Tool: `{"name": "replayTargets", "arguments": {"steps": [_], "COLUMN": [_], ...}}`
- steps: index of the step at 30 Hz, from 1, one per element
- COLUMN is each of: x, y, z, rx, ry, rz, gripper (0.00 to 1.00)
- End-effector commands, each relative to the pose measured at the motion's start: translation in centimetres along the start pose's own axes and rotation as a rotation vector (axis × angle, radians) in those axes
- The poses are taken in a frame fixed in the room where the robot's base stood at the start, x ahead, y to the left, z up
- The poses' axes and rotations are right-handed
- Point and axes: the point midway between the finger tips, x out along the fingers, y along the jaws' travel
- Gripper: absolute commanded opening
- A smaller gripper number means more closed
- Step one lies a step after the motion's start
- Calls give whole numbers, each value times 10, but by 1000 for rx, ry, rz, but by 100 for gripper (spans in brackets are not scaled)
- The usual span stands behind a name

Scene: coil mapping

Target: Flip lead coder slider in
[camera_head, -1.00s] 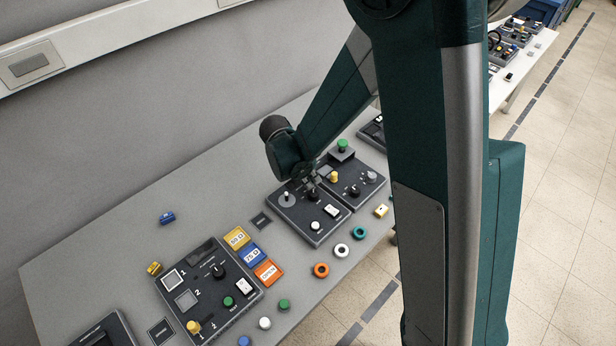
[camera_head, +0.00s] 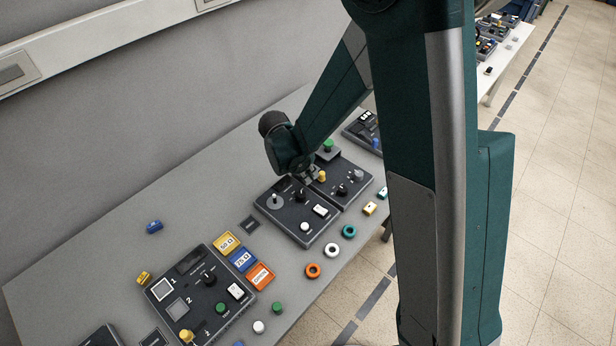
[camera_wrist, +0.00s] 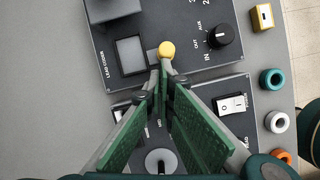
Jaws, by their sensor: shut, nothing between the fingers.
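I cannot tell for sure whether this is the slider. A black rotary knob (camera_wrist: 221,36) sits to its right, by the marks OUT, AUX and IN. My gripper (camera_wrist: 163,68) is shut and empty, its tips right beside the yellow knob; contact cannot be told. In the head view my gripper (camera_head: 309,177) is partly hidden by its wrist.
A second dark panel (camera_head: 272,207) with a joystick, a black knob and a white rocker switch (camera_wrist: 232,104) adjoins it. Orange (camera_head: 313,271), white (camera_head: 333,250) and teal (camera_head: 349,231) rings lie along the table's front edge. A green button (camera_head: 328,145) rises behind.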

Motion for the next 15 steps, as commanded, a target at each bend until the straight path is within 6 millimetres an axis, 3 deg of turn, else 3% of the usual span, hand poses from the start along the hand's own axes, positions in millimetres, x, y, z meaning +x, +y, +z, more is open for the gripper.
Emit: {"name": "replayTargets", "arguments": {"steps": [9,15], "x": [14,15], "y": [9,10], "z": [33,37], "rx": [3,1], "ry": [0,-1], "rz": [-1,0], "gripper": [0,0]}}
